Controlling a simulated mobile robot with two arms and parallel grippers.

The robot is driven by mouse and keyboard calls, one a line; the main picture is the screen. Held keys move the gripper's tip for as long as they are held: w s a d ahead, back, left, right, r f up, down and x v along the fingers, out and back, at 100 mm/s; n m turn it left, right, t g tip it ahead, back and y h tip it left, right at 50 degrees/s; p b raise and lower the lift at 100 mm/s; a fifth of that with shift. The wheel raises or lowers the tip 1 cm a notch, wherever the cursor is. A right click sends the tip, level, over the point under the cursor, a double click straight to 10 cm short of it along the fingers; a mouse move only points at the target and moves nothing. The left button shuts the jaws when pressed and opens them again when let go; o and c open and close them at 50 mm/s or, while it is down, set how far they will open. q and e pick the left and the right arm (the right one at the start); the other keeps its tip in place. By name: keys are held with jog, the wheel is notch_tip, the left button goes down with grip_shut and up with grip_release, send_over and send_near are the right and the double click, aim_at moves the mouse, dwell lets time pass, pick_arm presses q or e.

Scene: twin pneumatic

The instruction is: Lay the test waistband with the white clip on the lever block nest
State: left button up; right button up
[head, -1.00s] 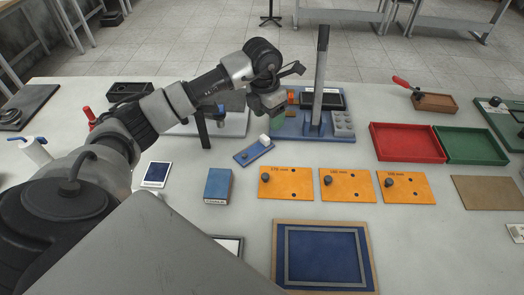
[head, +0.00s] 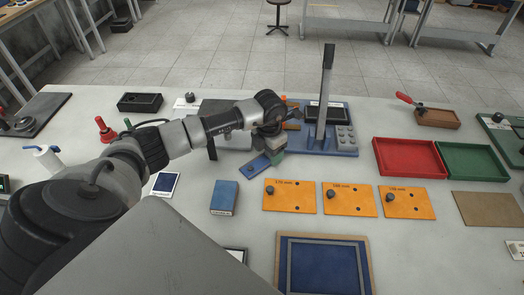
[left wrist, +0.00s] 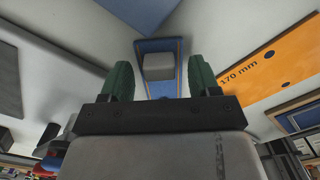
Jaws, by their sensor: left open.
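A short blue strip (head: 255,166) lies on the bench; it looks like the test waistband. In the left wrist view the strip (left wrist: 160,91) carries a pale block that looks like the white clip (left wrist: 158,67). My left gripper (head: 273,150) is over the strip's far end and hides the clip in the head view. In the left wrist view its green fingers (left wrist: 158,75) stand open, one on each side of the clip. The lever block (head: 326,100) with its upright grey lever stands on a blue base (head: 340,152) just right of the gripper. My right gripper is not in view.
Orange gauge plates (head: 289,196) lie in front of the strip, with a blue box (head: 224,198) to their left. A red tray (head: 408,158) and a green tray (head: 474,162) are to the right. A framed blue mat (head: 322,262) lies nearest.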

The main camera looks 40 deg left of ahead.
pick_arm(q)
jog(key=shift+f, duration=0.3)
jog(key=c, duration=0.7)
jog(key=shift+r, duration=0.1)
